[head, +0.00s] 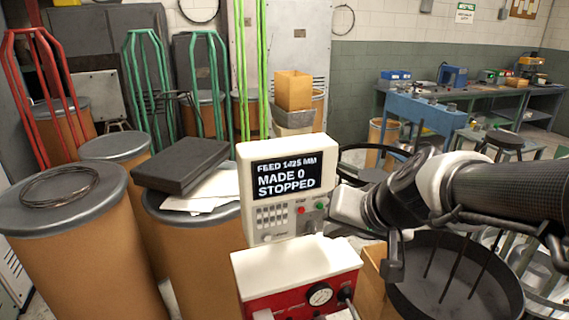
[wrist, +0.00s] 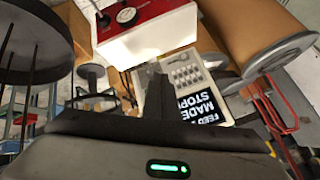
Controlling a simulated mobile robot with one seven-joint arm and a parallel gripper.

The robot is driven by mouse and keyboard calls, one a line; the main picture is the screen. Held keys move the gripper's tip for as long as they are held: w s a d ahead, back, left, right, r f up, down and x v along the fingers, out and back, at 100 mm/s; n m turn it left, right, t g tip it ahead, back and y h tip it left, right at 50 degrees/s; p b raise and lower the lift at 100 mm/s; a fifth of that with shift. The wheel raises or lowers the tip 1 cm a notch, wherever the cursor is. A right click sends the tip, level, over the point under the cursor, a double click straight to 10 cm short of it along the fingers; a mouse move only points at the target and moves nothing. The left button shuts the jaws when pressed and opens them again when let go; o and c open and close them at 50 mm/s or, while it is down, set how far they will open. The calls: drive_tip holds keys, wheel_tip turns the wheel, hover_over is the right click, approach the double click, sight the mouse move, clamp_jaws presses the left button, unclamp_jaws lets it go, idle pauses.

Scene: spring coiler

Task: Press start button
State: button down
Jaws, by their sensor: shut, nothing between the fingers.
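The control box (head: 245,180) of the coiler stands upright, its dark display (head: 286,177) reading "FEED 1425 MM", "MADE 0", "STOPPED". Below the display are a keypad (head: 270,217), a red button (head: 301,210) and a green button (head: 320,206) near the right edge. My gripper (wrist: 157,78) is shut and empty. In the wrist view its fingers point at the panel beside the keypad (wrist: 188,77) and cover part of the face where the buttons are. In the head view my arm comes from the right, its end close to the panel's right edge; contact cannot be told.
A white and red machine base (head: 300,265) with a gauge (head: 320,294) juts out below the panel. A dark round pan (head: 455,285) lies under my arm. Brown drums (head: 75,245) crowd the left, one carrying a black box (head: 182,165).

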sight(320, 206)
drive_tip(key=w+d+f+m+h+b, duration=0.1)
drive_tip(key=w+d+f+m+b, duration=0.1)
drive_tip(key=w+d+f, duration=0.2)
wheel_tip(320, 206, down, 3)
drive_tip(key=shift+w+d+f+m+t+h+b, duration=0.2)
drive_tip(key=shift+w+d+m+t+h+b, duration=0.15)
drive_tip(key=shift+w, duration=0.9)
drive_tip(key=shift+a, duration=0.15)
drive_tip(key=w+a+p, duration=0.1)
drive_tip(key=w+a, duration=0.1)
drive_tip(key=w, duration=0.6)
drive_tip(key=shift+w+a, duration=0.15)
drive_tip(key=shift+a, duration=0.15)
drive_tip(key=shift+w, duration=0.1)
idle(0.6)
drive_tip(key=shift+w+a, duration=0.15)
drive_tip(key=shift+w, duration=0.15)
